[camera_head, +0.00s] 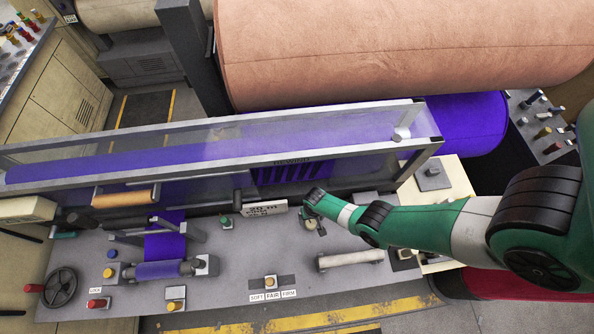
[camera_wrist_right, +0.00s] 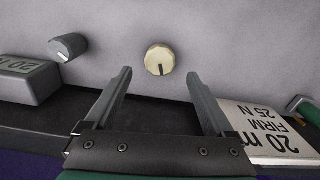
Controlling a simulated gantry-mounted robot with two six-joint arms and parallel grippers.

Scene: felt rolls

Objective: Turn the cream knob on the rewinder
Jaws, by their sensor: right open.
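The cream knob (camera_wrist_right: 160,59) is a round ridged dial on the grey panel, with a dark pointer line toward the bottom of the right wrist view. My right gripper (camera_wrist_right: 159,75) is open, its two fingers apart on either side of the line to the knob. The fingers appear not to touch the knob. In the head view my right gripper (camera_head: 311,212) is over the rewinder's panel (camera_head: 225,262), right of the white sign, and largely covers the knob. My left gripper is not in view.
A white sign (camera_wrist_right: 268,128) reading "20 m FIRM 25 N" is close beside one finger. A grey knob (camera_wrist_right: 68,47) and a display box (camera_wrist_right: 28,78) lie to the left there. A clear guard (camera_head: 220,140) runs behind; a pale roller (camera_head: 350,260) lies nearby.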

